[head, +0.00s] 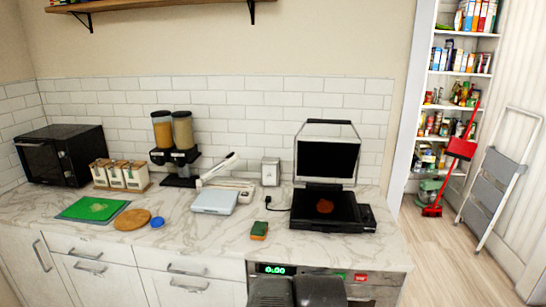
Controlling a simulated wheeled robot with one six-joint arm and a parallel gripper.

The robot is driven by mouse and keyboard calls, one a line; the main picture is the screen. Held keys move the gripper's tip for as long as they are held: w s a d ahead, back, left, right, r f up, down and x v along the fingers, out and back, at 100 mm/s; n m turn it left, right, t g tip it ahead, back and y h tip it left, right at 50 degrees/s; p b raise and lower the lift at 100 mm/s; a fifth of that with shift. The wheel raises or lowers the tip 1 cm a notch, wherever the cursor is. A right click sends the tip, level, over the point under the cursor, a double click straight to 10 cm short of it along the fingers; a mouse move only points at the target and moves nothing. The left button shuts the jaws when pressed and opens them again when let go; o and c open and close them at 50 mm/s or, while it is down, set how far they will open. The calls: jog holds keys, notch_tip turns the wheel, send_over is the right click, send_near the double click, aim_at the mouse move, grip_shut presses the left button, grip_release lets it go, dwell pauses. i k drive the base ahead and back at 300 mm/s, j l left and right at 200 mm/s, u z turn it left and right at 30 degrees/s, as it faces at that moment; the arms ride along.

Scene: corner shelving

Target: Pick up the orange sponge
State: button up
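The orange sponge (259,229) lies on the marble counter near its front edge, left of the black appliance. It looks orange with a green layer. It stands apart from other things, and nothing covers it. Dark grey parts that look like my arm show at the bottom middle, below and in front of the counter edge, apart from the sponge. My gripper's fingertips cannot be made out in the head view.
A black open-lidded appliance (310,216) holds a brown round item (324,206). A white scale (214,201), blue lid (157,222), round wooden board (132,220) and green mat (94,209) lie to the left. Counter (205,236) around the sponge is clear.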

aim_at(258, 232)
jog(key=i+j+u, duration=0.15)
jog(key=i, duration=0.5)
jog(key=i+j+u, duration=0.1)
jog(key=i, duration=0.55)
jog(key=j, duration=0.1)
